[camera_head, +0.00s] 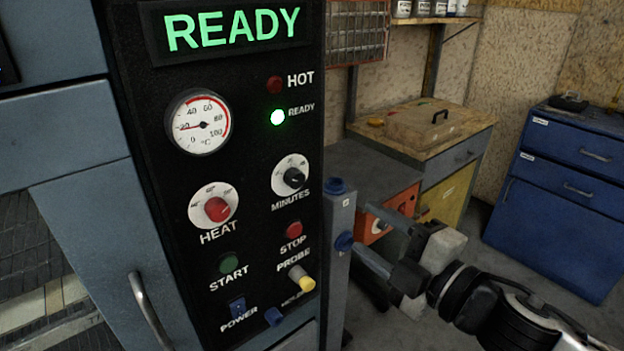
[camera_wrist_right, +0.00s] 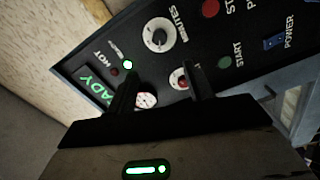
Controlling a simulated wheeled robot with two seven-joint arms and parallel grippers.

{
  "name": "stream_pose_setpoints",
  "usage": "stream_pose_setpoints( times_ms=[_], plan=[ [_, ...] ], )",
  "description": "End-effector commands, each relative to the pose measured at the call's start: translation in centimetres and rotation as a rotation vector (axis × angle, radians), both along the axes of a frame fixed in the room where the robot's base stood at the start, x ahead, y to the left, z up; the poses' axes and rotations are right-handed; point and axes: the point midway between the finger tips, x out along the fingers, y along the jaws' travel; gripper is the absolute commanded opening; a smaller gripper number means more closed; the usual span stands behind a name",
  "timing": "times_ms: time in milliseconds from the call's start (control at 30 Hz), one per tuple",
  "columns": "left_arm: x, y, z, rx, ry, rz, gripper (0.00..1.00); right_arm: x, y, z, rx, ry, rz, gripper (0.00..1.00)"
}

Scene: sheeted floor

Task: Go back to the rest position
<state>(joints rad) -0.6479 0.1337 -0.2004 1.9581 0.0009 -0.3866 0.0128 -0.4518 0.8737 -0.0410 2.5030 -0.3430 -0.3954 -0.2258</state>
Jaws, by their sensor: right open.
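My right gripper (camera_head: 364,228) is at the right of the black control panel (camera_head: 150,175) in the head view, beside a grey post (camera_head: 338,270) with blue knobs. Its two fingers are apart with nothing seen between them. In the right wrist view the open fingers (camera_wrist_right: 160,82) point toward the panel, which shows tilted. My left gripper is not in the head view. The panel display (camera_head: 232,28) reads READY and the green ready lamp (camera_head: 278,117) is lit. The hot lamp (camera_head: 274,84) is dark red.
The panel holds a gauge (camera_head: 198,122), a red heat knob (camera_head: 217,209), a minutes knob (camera_head: 294,178) and a yellow-tipped probe (camera_head: 302,278). A wooden-topped bench (camera_head: 465,125) stands behind, with a blue drawer cabinet (camera_head: 560,205) at right. Floor between them looks clear.

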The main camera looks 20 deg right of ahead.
Motion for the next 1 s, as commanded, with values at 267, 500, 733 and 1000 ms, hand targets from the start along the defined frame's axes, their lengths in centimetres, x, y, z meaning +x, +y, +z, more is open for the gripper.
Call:
stream_pose_setpoints(
  times_ms=[267, 500, 733, 1000],
  plan=[
    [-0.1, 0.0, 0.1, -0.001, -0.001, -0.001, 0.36, 0.4, -1.5, -6.5, 0.193, 0.185, -0.103, 0.52],
    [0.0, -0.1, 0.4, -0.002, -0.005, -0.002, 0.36, -3.7, 0.0, -22.4, 0.687, 0.621, -0.343, 0.52],
    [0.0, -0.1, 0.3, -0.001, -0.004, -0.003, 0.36, -8.6, 4.7, -30.5, 0.996, 0.871, -0.487, 0.52],
    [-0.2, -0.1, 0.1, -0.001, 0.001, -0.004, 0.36, -9.6, 5.9, -31.8, 1.056, 0.917, -0.513, 0.52]
  ],
)
